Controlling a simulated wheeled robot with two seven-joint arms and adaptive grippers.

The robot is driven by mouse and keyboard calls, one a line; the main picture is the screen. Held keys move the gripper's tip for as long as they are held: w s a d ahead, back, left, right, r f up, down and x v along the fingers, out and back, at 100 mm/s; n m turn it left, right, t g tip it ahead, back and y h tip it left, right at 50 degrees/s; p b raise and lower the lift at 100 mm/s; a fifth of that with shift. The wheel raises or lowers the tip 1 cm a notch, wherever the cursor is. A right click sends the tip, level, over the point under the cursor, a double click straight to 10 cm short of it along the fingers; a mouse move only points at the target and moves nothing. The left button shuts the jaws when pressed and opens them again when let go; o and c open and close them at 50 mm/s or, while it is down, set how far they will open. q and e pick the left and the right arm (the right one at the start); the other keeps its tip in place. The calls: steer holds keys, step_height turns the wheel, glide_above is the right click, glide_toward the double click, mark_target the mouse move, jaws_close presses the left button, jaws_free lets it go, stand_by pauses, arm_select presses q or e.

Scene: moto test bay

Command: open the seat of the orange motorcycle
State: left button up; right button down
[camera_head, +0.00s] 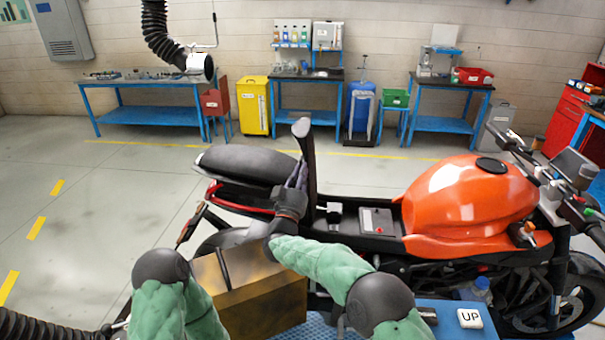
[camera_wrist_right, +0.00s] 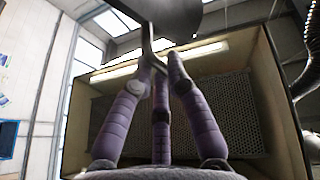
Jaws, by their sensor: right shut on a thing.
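The orange motorcycle (camera_head: 465,195) stands side-on, its front wheel to the right. Its dark seat (camera_head: 308,160) is raised nearly upright, seen almost edge-on, behind the open bay (camera_head: 375,220). My right gripper (camera_head: 297,175) is at the left side of the raised seat. In the right wrist view, its purple fingers (camera_wrist_right: 160,68) are closed around a thin pale metal part below a dark panel (camera_wrist_right: 175,14), which looks like part of the seat. The fingers hide some of the grip. My left gripper is not in view; only the left arm shows.
The black tail cushion (camera_head: 247,163) lies left of the raised seat. A blue platform (camera_head: 450,325) with an UP button (camera_head: 470,318) is below the motorcycle. Workbenches and a yellow cabinet (camera_head: 254,105) stand along the back wall. Open floor is on the left.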

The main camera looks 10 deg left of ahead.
steer(key=c, duration=1.2)
jaws_free()
steer(key=v, duration=1.2)
steer(key=shift+s, duration=0.15)
